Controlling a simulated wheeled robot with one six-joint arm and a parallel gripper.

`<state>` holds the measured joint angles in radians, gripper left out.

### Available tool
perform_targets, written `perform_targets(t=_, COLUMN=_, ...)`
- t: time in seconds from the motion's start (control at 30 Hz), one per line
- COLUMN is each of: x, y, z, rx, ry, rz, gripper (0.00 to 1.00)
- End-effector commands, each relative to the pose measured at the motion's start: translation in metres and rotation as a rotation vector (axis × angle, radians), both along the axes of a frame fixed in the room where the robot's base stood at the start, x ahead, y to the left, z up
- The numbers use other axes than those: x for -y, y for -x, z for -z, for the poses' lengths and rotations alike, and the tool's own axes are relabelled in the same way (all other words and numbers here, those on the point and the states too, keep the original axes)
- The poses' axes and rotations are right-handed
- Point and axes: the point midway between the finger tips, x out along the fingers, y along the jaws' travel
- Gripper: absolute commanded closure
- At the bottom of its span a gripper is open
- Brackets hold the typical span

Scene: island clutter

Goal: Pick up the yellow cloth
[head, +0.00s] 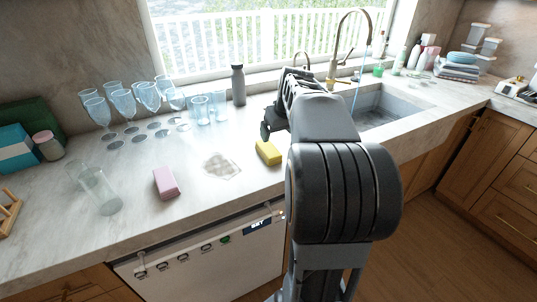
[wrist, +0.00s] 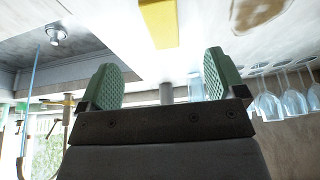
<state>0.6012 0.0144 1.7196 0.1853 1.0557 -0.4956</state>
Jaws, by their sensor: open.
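The yellow cloth (head: 268,153) looks like a small folded block. It lies on the pale counter (head: 200,215) near the front edge, just left of my arm in the head view. In the wrist view the yellow cloth (wrist: 159,22) shows at the top edge, partly cut off, beyond the fingertips. My gripper (wrist: 163,80) is open, its two green textured pads apart with nothing between them. In the head view my gripper (head: 272,122) is over the counter behind the cloth, partly hidden by my arm.
A pale wet-looking patch (head: 221,166) and a pink block (head: 165,183) lie left of the cloth. Several blue glasses (head: 150,97) and a grey bottle (head: 238,85) stand behind. A clear glass (head: 97,188) is farther left. The sink (head: 385,106) is right.

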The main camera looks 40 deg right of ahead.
Motion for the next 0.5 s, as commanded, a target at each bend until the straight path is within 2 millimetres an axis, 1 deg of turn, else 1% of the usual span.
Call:
perform_targets(t=0.03, x=0.001, y=-0.004, z=0.011, rx=-0.004, ry=-0.002, rz=-0.001, gripper=0.11)
perform_targets(t=0.2, x=0.002, y=-0.015, z=0.037, rx=-0.003, ry=-0.002, rz=-0.002, gripper=0.11)
perform_targets(t=0.33, x=0.003, y=-0.020, z=0.050, rx=-0.001, ry=-0.001, rz=-0.001, gripper=0.11)
perform_targets(t=0.5, x=0.003, y=-0.024, z=0.058, rx=0.000, ry=-0.001, rz=-0.001, gripper=0.11)
